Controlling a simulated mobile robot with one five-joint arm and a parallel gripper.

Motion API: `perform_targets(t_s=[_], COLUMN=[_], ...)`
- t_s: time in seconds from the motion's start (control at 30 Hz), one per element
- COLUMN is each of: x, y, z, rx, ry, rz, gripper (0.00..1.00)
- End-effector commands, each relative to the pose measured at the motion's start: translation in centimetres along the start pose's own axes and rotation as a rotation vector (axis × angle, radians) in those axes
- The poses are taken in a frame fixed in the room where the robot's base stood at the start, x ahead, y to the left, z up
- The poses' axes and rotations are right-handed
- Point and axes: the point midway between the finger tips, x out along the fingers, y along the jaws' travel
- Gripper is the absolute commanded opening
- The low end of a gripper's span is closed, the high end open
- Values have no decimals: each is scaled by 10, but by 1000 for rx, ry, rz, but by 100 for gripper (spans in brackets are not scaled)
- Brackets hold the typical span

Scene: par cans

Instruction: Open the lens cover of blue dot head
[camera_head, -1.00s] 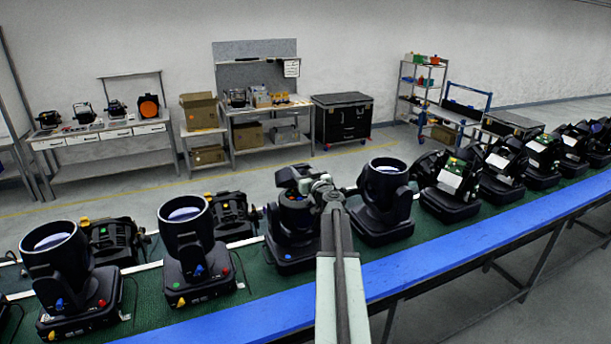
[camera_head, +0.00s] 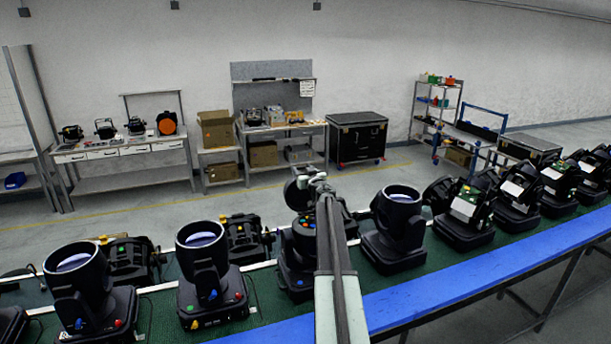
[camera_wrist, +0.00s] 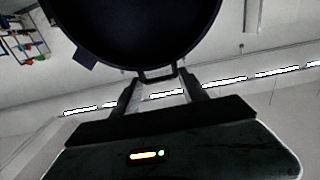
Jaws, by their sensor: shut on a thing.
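My gripper (camera_head: 313,180) is at the top of a black moving-head lamp (camera_head: 297,255) in the middle of the conveyor. The lamp's round dark lens cover (camera_head: 294,196) stands raised and tilted beside my gripper. In the wrist view the dark round cover (camera_wrist: 135,30) fills the top, with a small loop handle (camera_wrist: 157,76) at its lower rim. My gripper's fingers (camera_wrist: 160,84) are shut on this handle.
Similar lamps stand close on both sides, one at left (camera_head: 203,265) and one at right (camera_head: 397,225), with more along the green conveyor. A blue rail (camera_head: 440,283) edges its front. Workbenches, a shelf and a black case (camera_head: 357,138) stand behind, beyond open floor.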

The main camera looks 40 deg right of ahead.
Motion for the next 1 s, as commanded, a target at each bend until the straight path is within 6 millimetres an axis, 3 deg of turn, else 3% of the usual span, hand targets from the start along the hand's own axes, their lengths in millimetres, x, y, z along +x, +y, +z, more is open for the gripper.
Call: perform_targets(t_s=[0.3, 0.87, 0.9, 1.0], x=[24, 29, 29, 28], y=[4, 3, 3, 2], z=[3, 4, 4, 4], rx=[4, 4, 4, 3], ry=[0, -1, -1, -2], rz=[6, 6, 7, 5], gripper=[0, 0, 62, 63])
